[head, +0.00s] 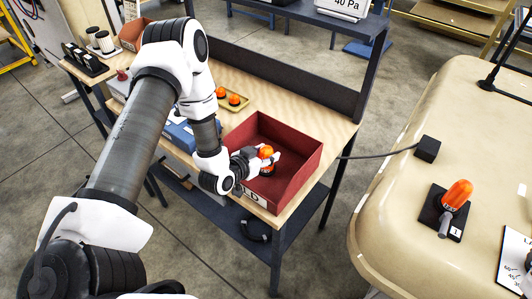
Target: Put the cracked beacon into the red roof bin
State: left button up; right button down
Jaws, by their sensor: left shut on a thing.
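My left arm reaches in from the left, and its gripper (262,162) is over the red bin (302,172) on the wooden bench. The gripper is shut on an orange beacon (266,152) with a dark base, held inside the bin's outline near its left front side. I cannot tell if the beacon touches the bin floor, and no crack can be made out. Another orange beacon (457,194) stands on a dark mount on the beige cab roof (395,190) at the right. My right gripper does not show.
A yellow tray (240,107) with two small orange beacons lies behind the bin. A blue box (181,136) stands left of it, partly behind my arm. A black cable runs from a black block (427,149) on the roof towards the bench. A dark back panel (290,84) edges the bench.

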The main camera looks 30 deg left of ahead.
pick_arm(q)
jog(key=o, duration=1.1)
jog(key=shift+o, duration=0.8)
jog(key=shift+w+f, duration=0.1)
jog(key=shift+f, duration=0.05)
jog(key=shift+s+r, duration=0.2)
jog(key=shift+r, duration=0.1)
jog(key=v, duration=1.1)
jog(key=shift+s+r, duration=0.2)
jog(key=shift+s, duration=0.1)
jog(key=shift+f, duration=0.1)
